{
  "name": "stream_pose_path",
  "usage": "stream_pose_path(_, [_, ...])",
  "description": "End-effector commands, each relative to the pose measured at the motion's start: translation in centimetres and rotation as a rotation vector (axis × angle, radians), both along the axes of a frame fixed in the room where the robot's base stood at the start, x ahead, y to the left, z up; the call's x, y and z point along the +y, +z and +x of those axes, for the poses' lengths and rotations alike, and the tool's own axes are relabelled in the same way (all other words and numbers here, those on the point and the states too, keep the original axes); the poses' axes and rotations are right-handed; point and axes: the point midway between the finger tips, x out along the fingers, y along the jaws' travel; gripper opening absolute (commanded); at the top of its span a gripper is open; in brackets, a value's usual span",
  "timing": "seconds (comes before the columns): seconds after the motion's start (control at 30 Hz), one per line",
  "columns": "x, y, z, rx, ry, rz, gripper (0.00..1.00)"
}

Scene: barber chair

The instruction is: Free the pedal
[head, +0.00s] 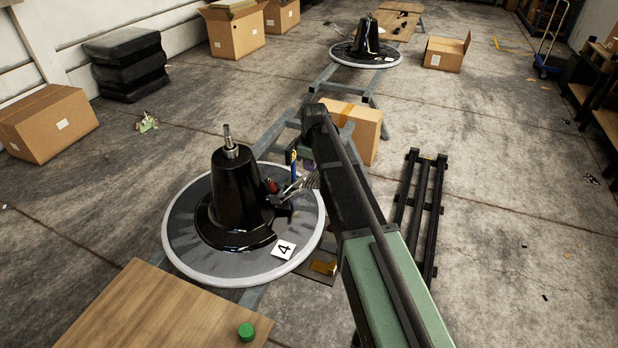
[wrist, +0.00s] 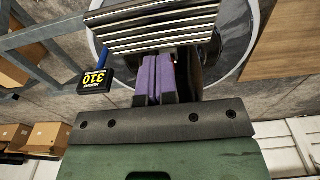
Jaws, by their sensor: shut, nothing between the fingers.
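A black chair base (head: 238,190) with a metal post stands upright on a round grey plate with a white rim (head: 177,257). A ridged silver pedal (head: 307,182) sticks out from its right side. The ridged pedal (wrist: 160,28) fills the top of the wrist view, just beyond my fingers. My gripper (wrist: 166,72) has purple fingers that are shut and empty. They reach toward the pedal's edge; I cannot tell whether they touch it. A small red item (head: 272,186) sits by the pedal's root. The pedal's joint is partly hidden.
A black-and-yellow tag marked 310 (wrist: 97,80) with a blue part stands left of my fingers. A cardboard box (head: 362,128) is behind my arm, and a black rail frame (head: 421,212) lies right. A wooden board (head: 150,315) with a green knob is in front.

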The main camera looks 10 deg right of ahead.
Motion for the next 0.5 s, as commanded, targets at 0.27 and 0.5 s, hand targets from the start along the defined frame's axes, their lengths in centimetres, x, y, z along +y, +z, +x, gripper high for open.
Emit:
stream_pose_path(0.27, [-0.6, -1.1, -0.5, 0.0, 0.0, 0.0, 0.0])
stream_pose_path(0.5, [-0.9, -1.4, -0.7, 0.0, 0.0, 0.0, 0.0])
